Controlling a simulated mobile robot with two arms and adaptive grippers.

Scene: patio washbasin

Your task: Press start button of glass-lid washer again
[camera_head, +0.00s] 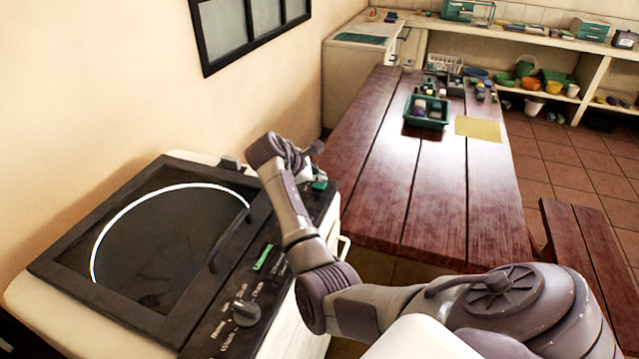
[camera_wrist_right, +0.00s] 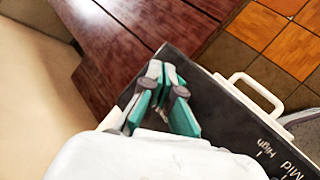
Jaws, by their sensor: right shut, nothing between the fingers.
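The glass-lid washer (camera_head: 100,282) stands at the left in the head view, with its dark-framed lid closed over a round drum. I cannot read a start label there. My right gripper (camera_head: 319,179), with teal finger pads, is at the far end of the panel, partly hidden by my own arm. In the right wrist view the gripper (camera_wrist_right: 164,75) is shut and empty over the panel's far corner. I cannot tell whether it touches. My left gripper is out of view.
A long wooden table (camera_head: 370,190) lies beyond the washer, with a green basket (camera_head: 427,112) and a yellow cloth (camera_head: 478,129). A white handle (camera_wrist_right: 255,92) sticks out from the washer's front. A bench (camera_head: 590,240) is at the right, and shelves stand behind.

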